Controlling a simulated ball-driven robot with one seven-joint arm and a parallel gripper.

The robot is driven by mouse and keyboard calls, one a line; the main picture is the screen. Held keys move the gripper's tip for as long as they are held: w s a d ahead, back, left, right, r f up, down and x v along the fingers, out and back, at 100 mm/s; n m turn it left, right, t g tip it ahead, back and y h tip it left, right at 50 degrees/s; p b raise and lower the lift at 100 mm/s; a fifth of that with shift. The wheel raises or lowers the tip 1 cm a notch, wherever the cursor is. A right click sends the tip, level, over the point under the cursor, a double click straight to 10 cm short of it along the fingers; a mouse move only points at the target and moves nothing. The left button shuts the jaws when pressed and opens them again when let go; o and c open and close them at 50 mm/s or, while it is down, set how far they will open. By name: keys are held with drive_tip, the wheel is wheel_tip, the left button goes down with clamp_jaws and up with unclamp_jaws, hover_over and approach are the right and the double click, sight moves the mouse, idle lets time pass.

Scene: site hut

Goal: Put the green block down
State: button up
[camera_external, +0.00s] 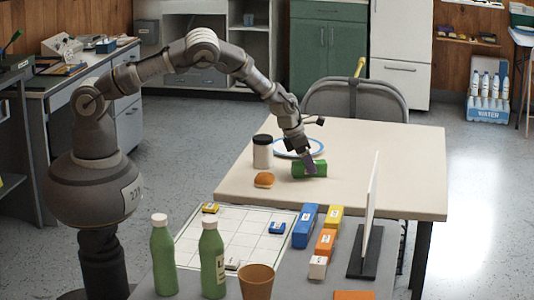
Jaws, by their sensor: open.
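The green block (318,170) lies on the beige table (400,175), a little left of the table's middle. My gripper (310,167) points down at the block, with its fingertips at the block and partly in front of it. The jaws are open. The block appears to rest on the tabletop. Whether a finger touches it cannot be told from this view.
A chair (350,98) stands behind. A nearer table holds green bottles (212,262), coloured blocks and an upright white panel (371,205). The beige table's right side is clear.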

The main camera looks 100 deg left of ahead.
drive_tip(key=p+v, duration=0.5)
drive_tip(key=v, duration=0.7)
drive_tip(key=w+d+r+m+t, duration=0.15)
drive_tip(key=d+r+m, duration=0.45)
drive_tip(key=r, duration=0.6)
drive_tip(key=w+d+r+m+t+h, duration=0.15)
drive_tip(key=d+r+m, duration=0.5)
drive_tip(key=r, duration=0.65)
drive_tip(key=w+d+r+m+t+y, duration=0.1)
drive_tip(key=d+r+m+t, duration=0.2)
drive_tip(key=r+m, duration=0.75)
drive_tip(key=s+d+r+m+t, duration=0.1)
drive_tip(key=s+d+r+m, duration=0.3)
drive_tip(key=r, duration=0.6)
drive_tip(key=s+d+r+m+t, duration=0.2)
drive_tip(key=s+d+r+m, duration=0.2)
drive_tip(key=s+r+m, duration=0.3)
drive_tip(key=s+d+r+m+t+h, duration=0.1)
drive_tip(key=s+d+r+m, duration=0.3)
drive_tip(key=r, duration=0.9)
drive_tip(key=s+m+t, duration=0.1)
drive_tip(key=s+m, duration=0.1)
drive_tip(key=s, duration=0.1)
drive_tip(key=shift+s+d+r+m, duration=0.15)
drive_tip(key=shift+s+d+m, duration=0.05)
drive_tip(key=shift+d+m, duration=0.15)
